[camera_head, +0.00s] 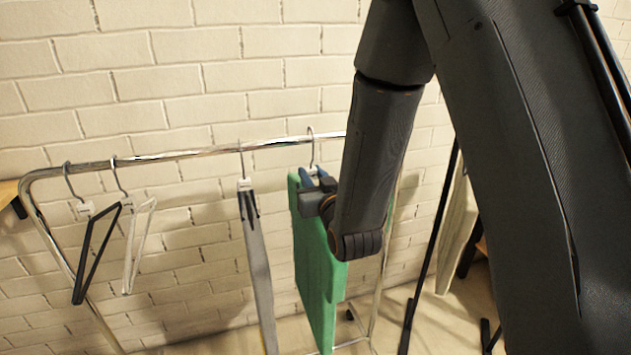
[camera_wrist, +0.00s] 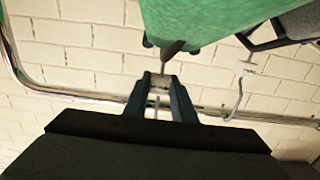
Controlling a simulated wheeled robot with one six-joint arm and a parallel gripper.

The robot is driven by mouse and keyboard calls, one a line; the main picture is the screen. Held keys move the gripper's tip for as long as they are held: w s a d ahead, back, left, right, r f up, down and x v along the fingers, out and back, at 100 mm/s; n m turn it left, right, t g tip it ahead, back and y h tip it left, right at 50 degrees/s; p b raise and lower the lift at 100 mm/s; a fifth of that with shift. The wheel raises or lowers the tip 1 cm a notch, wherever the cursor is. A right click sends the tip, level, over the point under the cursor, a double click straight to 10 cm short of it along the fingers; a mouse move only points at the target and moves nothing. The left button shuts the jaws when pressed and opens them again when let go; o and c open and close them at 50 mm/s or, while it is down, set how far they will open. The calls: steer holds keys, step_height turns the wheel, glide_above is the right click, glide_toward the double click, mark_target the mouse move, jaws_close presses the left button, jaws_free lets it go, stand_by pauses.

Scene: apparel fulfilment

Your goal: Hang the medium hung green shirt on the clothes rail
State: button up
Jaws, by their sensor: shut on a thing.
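The green shirt (camera_head: 318,270) hangs upright on a hanger at the right part of the clothes rail (camera_head: 210,151). The hanger's hook (camera_head: 311,143) reaches up to the rail and overlaps it in the head view; I cannot tell whether it bears on the rail. My gripper (camera_head: 316,180) is shut on the hanger's neck, just above the shirt's collar and below the rail. In the wrist view the gripper's fingertips (camera_wrist: 161,82) close on the hanger neck, the green shirt (camera_wrist: 200,20) is beyond them, and the rail (camera_wrist: 95,96) passes behind the fingers.
Two empty hangers, one black (camera_head: 93,255) and one white (camera_head: 137,245), hang at the rail's left. A grey garment (camera_head: 258,265) hangs left of the shirt, with a gap between. A brick wall (camera_head: 230,80) stands close behind. Pale clothing (camera_head: 458,235) hangs at the right.

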steer(key=x, duration=0.5)
steer(key=shift+w, duration=0.3)
steer(key=shift+f+b, duration=0.5)
steer(key=shift+b, duration=0.15)
steer(key=shift+f+b, duration=0.55)
steer(key=shift+f, duration=0.25)
steer(key=o, duration=1.1)
steer(key=shift+s, duration=0.1)
steer(key=shift+o, duration=0.2)
steer(key=shift+s, duration=0.1)
steer(key=b+v, duration=0.2)
steer(key=v, duration=0.5)
steer(key=shift+s+r, duration=0.1)
steer(key=shift+s, duration=0.2)
